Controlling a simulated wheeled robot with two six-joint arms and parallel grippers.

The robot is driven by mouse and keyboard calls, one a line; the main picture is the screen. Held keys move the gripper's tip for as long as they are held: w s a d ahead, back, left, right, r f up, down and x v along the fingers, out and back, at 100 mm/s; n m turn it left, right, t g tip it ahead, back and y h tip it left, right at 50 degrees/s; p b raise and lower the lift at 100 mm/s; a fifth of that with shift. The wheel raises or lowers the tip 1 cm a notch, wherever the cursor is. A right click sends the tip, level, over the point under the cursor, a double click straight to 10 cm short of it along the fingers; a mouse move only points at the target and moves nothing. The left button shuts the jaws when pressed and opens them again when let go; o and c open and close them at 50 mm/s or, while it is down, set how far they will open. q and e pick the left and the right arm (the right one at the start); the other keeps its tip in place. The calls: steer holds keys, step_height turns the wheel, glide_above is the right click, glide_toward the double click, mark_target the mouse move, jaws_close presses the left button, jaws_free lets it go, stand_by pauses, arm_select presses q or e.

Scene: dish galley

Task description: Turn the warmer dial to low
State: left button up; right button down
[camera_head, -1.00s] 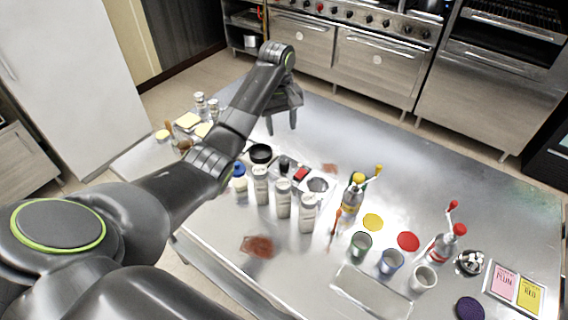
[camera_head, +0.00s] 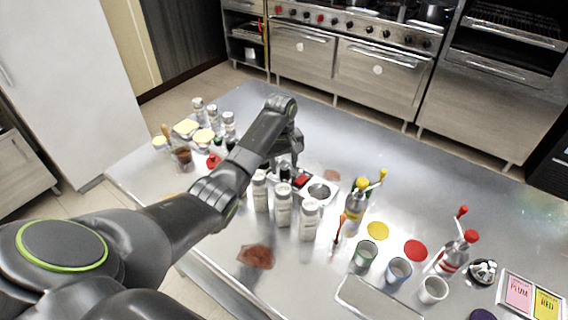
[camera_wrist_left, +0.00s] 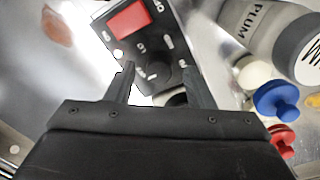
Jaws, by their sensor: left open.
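The warmer (camera_head: 319,190) stands mid-counter, with a dark panel, a red switch (camera_head: 301,181) and a round plate. In the left wrist view its panel (camera_wrist_left: 112,38) carries the red switch (camera_wrist_left: 129,18), white markings and a lamp. The black dial (camera_wrist_left: 160,72) shows at the panel's near end, dark on dark, so its setting is hard to read. My left gripper (camera_head: 285,166) is open over that end of the warmer. In the wrist view its fingertips (camera_wrist_left: 159,69) lie on either side of the dial; contact cannot be told. My right gripper is out of view.
Several white-labelled bottles (camera_head: 283,205) stand close in front of the warmer; one (camera_wrist_left: 262,28) reads PLUM. Blue (camera_wrist_left: 277,99) and red stoppers lie near my right finger in the wrist view. Cups (camera_head: 399,270) and pump bottles stand to the right.

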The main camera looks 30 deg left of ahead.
arm_select(q)
steer(key=shift+f, duration=0.35)
steer(key=c, duration=1)
steer(key=shift+r+m+p, duration=0.25)
steer(key=shift+m+p, duration=0.75)
steer(key=shift+p, duration=0.15)
steer(key=m+p, duration=0.2)
steer(key=m, duration=0.1)
steer(key=shift+w, duration=0.1)
steer(key=m+p, duration=0.1)
steer(key=m, duration=0.3)
steer(key=shift+p, duration=0.4)
steer(key=m+p, duration=0.1)
steer(key=m, duration=0.3)
steer(key=shift+w+f+m, duration=0.1)
steer(key=shift+m, duration=0.2)
steer(key=shift+g, duration=0.3)
